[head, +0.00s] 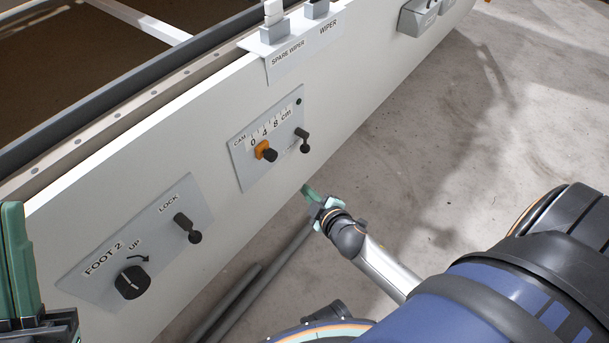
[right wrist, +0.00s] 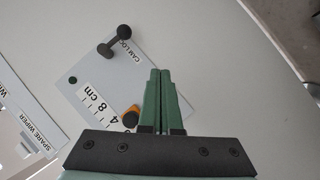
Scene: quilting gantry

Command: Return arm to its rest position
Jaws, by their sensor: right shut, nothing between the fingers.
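My right gripper (head: 310,192) is at the lower edge of the white side panel, just below the cam plate (head: 245,175). In the right wrist view its green fingers (right wrist: 163,72) are together with nothing between them. They point towards the panel, beside the cam plate (right wrist: 72,72), and I see no contact with the lever or knob. My left gripper (head: 15,205) shows partly at the left edge with green fingers upright near the Foot 2 plate. Its jaw gap cannot be made out.
The cam plate has an orange knob (head: 264,150) and a dark lock lever (head: 303,140). The Foot 2 plate has a round knob (head: 133,283) and a lock lever (head: 187,228). Wiper holders (head: 274,33) stand on the panel's top edge. Concrete floor (head: 420,150) is open to the right.

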